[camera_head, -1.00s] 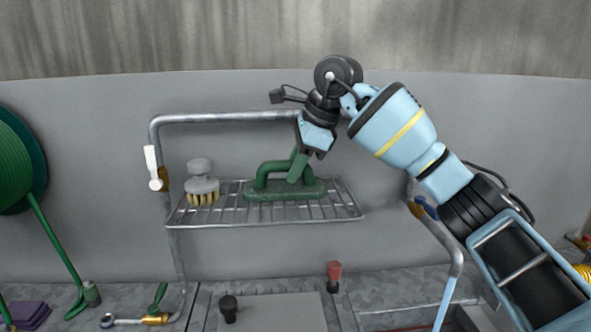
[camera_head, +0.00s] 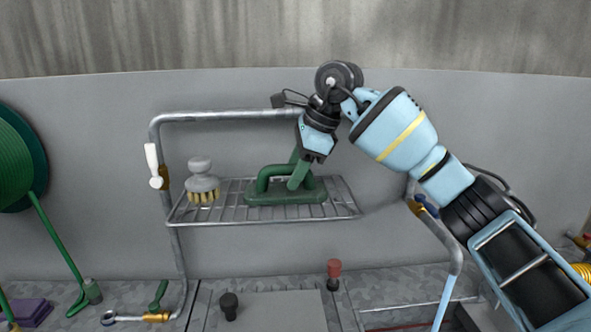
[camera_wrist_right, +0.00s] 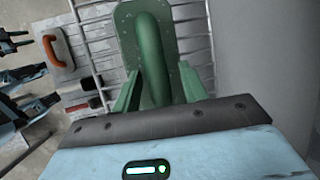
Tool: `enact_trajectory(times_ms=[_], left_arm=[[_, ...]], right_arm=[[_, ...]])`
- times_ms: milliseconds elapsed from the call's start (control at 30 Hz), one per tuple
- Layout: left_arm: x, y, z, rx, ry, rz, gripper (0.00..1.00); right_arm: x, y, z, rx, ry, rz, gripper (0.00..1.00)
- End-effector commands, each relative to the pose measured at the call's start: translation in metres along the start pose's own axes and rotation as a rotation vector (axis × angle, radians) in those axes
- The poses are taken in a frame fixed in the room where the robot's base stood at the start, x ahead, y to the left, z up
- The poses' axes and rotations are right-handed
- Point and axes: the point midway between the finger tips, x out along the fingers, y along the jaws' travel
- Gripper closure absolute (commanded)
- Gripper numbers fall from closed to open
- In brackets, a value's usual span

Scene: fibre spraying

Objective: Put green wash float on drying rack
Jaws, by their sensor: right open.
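The green wash float (camera_head: 258,198) lies flat on the wire drying rack (camera_head: 340,213), right of the rack's middle. Its green handle stands up. My right gripper (camera_head: 299,172) reaches down to the handle from above, with its green fingers beside it. In the right wrist view the float (camera_wrist_right: 178,20) lies straight ahead. The open fingers of the right gripper (camera_wrist_right: 160,88) are on either side of the handle, and no firm contact can be made out.
A grey brush (camera_head: 202,183) stands on the rack's left part. A tubular frame (camera_head: 220,117) surrounds the rack, with a wall behind. A black knob (camera_head: 229,306) and red knob (camera_head: 334,270) stand below. An orange-handled trowel (camera_wrist_right: 58,52) shows in the wrist view. The rack's right end is free.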

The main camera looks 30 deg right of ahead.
Motion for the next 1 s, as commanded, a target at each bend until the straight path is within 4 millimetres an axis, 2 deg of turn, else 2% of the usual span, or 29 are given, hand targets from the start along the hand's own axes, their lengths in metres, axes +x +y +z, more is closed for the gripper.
enact_trajectory(times_ms=[167, 400, 600, 800, 1000], left_arm=[[0.000, 0.000, -0.001, 0.000, 0.001, 0.000, 0.64], [-0.001, 0.000, -0.003, 0.001, 0.006, 0.000, 0.64], [-0.002, 0.000, -0.006, 0.002, 0.011, -0.001, 0.64], [-0.002, -0.001, -0.007, 0.002, 0.013, -0.001, 0.64], [-0.002, -0.001, -0.007, 0.002, 0.012, -0.001, 0.64]], right_arm=[[-0.021, -0.001, 0.001, 0.000, -0.003, -0.003, 0.57], [-0.070, -0.001, 0.002, 0.000, -0.004, -0.004, 0.57], [-0.103, -0.001, 0.001, 0.000, -0.002, -0.003, 0.57], [-0.119, -0.001, 0.001, 0.000, -0.001, 0.000, 0.57], [-0.121, 0.000, 0.001, 0.000, -0.001, 0.001, 0.57]])
